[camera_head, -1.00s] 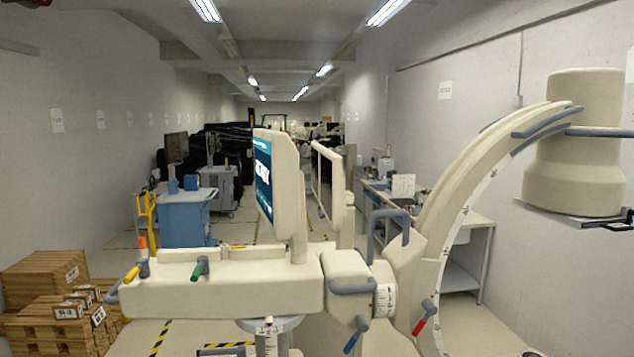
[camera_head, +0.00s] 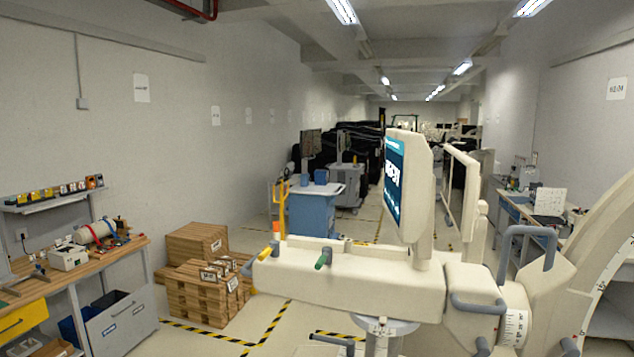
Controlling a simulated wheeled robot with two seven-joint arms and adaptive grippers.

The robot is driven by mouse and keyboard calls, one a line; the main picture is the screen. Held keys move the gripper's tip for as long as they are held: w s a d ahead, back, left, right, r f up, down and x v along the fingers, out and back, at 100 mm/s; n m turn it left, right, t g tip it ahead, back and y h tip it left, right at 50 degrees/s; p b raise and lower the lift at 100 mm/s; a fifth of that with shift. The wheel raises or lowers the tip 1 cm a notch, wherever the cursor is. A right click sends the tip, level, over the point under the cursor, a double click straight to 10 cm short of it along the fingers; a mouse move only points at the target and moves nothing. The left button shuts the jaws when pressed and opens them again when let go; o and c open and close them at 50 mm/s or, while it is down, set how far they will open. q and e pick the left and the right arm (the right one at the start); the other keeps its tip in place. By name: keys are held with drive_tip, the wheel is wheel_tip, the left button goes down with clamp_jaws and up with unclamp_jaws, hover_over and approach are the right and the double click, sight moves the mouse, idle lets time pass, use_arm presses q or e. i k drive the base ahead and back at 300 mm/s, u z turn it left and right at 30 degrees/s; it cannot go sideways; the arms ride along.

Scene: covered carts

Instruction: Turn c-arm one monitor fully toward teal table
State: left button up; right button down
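The c-arm (camera_head: 345,287) stands close in front of me at the right, a large cream machine with a curved arm. Its monitor (camera_head: 405,190) stands upright on top, with a lit blue screen (camera_head: 393,184) facing left and seen at a steep angle. A second cream panel (camera_head: 460,190) with a frame-like edge stands behind it to the right. No table that is clearly teal shows; a blue cart-like table (camera_head: 314,212) stands beyond the c-arm. Neither of my grippers is in view.
A wooden workbench (camera_head: 95,262) with tools runs along the left side. Stacked wooden pallets and boxes (camera_head: 200,290) stand left of the c-arm. Dark covered carts (camera_head: 362,147) fill the back. Another bench (camera_head: 520,205) stands at the right.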

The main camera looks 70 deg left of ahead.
sight(409, 181)
drive_tip(key=u, duration=1.85)
